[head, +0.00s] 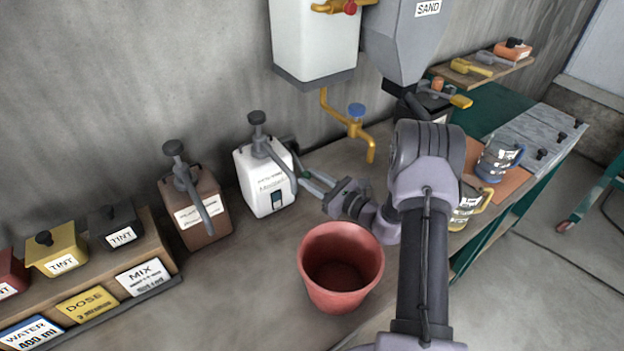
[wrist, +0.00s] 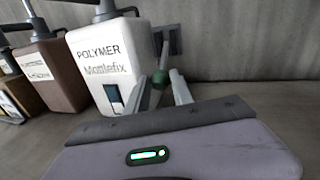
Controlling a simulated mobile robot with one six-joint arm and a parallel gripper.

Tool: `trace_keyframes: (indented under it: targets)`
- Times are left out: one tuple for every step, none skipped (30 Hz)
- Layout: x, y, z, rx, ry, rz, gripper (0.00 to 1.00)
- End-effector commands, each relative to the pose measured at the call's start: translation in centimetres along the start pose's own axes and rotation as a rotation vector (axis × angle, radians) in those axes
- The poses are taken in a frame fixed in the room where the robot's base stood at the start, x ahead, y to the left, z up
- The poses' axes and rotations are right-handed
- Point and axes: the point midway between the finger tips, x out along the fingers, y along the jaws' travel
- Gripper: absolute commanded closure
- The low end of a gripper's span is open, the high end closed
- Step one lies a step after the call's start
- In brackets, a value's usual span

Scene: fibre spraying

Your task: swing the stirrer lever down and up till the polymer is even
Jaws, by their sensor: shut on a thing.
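The polymer canister (head: 262,188) is a white box against the wall, with a small dark-blue window low on its front. It also shows in the wrist view (wrist: 98,58), labelled POLYMER. My gripper (head: 308,184) is shut on this lever, just right of the canister. The fingers partly hide the grip. The window is too small to judge how even the polymer is.
A brown canister (head: 195,207) with a similar lever stands to the left. A red bucket (head: 340,262) stands in front of my gripper. A yellow tap (head: 358,133) hangs above and right. Tint boxes (head: 60,250) sit at far left.

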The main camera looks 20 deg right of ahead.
Motion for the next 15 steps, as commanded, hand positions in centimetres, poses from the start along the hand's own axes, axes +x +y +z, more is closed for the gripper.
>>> trace_keyframes:
  targets:
    - [-0.1, 0.1, 0.1, 0.001, 0.001, 0.001, 1.00]
    - [-0.1, 0.1, 0.1, 0.001, 0.001, 0.001, 1.00]
    - [-0.1, 0.1, 0.2, 0.001, 0.001, 0.001, 1.00]
    - [-0.1, 0.1, 0.2, 0.001, 0.001, 0.001, 1.00]
    - [-0.1, 0.0, 0.3, 0.001, 0.001, 0.001, 1.00]
    - [-0.2, 0.0, 0.3, 0.001, 0.000, 0.001, 1.00]
    - [-0.2, 0.0, 0.4, 0.001, 0.000, 0.001, 1.00]
    - [-0.2, 0.0, 0.5, 0.001, 0.000, 0.000, 1.00]
    - [-0.2, 0.0, 0.6, 0.001, -0.001, 0.000, 1.00]
    - [-0.2, 0.0, 0.6, 0.001, -0.001, 0.000, 1.00]
    - [-0.3, 0.0, 0.7, 0.001, -0.001, 0.000, 1.00]
    - [-0.3, 0.0, 0.9, 0.001, -0.001, 0.000, 1.00]
    - [-0.3, 0.0, 1.0, 0.001, -0.002, -0.001, 1.00]
    - [-0.4, 0.0, 1.2, 0.001, -0.002, -0.001, 1.00]
    - [-0.4, -0.1, 1.4, 0.000, -0.002, -0.001, 1.00]
